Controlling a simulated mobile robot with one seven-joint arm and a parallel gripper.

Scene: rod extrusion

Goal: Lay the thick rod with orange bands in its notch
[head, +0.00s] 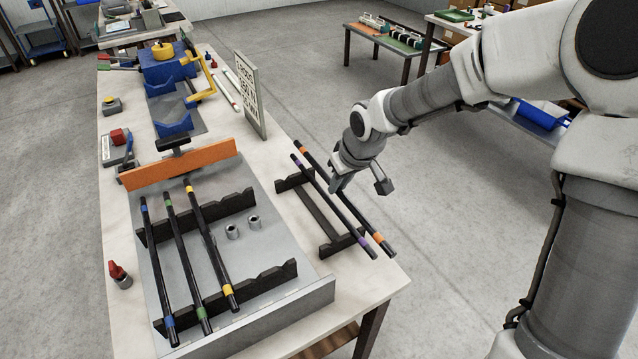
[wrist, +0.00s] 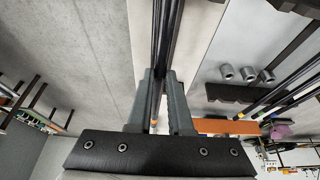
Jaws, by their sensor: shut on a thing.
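The thick black rod with orange bands (head: 363,221) lies along the right side of a dark rack (head: 318,212), beside a rod with purple bands (head: 345,220). My gripper (head: 338,186) points down at the orange-banded rod near its middle and is shut on it. In the wrist view the fingers (wrist: 160,105) flank the dark rod, with an orange band showing between them. I cannot tell whether the rod is lifted off the rack. Two dark notched bars (head: 275,282) cross a grey tray; rods with blue (head: 158,265), green (head: 187,260) and yellow (head: 212,245) bands lie in their left notches. Right notches are empty.
An orange plate (head: 180,165) closes the tray's far end. A white sign (head: 248,95) stands upright beyond the rack. The bench's right edge lies close to the rack.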

